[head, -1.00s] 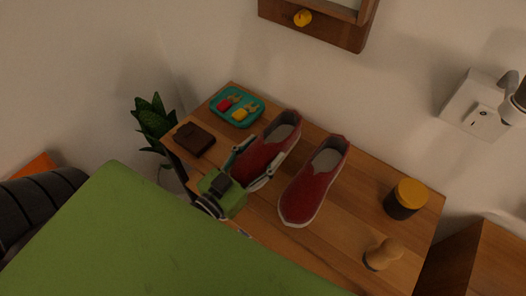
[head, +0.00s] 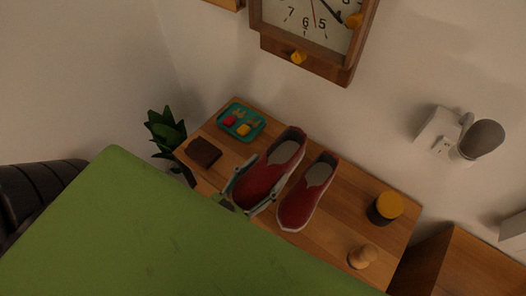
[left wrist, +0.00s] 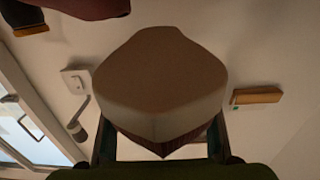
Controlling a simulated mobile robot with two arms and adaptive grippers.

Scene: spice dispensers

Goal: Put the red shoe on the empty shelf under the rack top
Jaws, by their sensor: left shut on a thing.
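My left gripper (head: 246,193) is shut on a red shoe (head: 268,176), its two fingers along the shoe's sides at the near end. The shoe appears raised a little off the wooden rack top (head: 337,223). In the left wrist view its pale sole (left wrist: 160,85) fills the middle, between the fingers. A second red shoe (head: 307,193) sits just to the right on the rack top. No shelf under the top shows. My right gripper is not in view.
A teal tray with small items (head: 240,122), a brown wallet-like block (head: 202,152), a yellow-lidded jar (head: 385,208) and a wooden knob-shaped object (head: 362,257) stand on the top. A plant (head: 165,132) is at left. A clock (head: 308,22) and lamp (head: 481,139) are on the wall.

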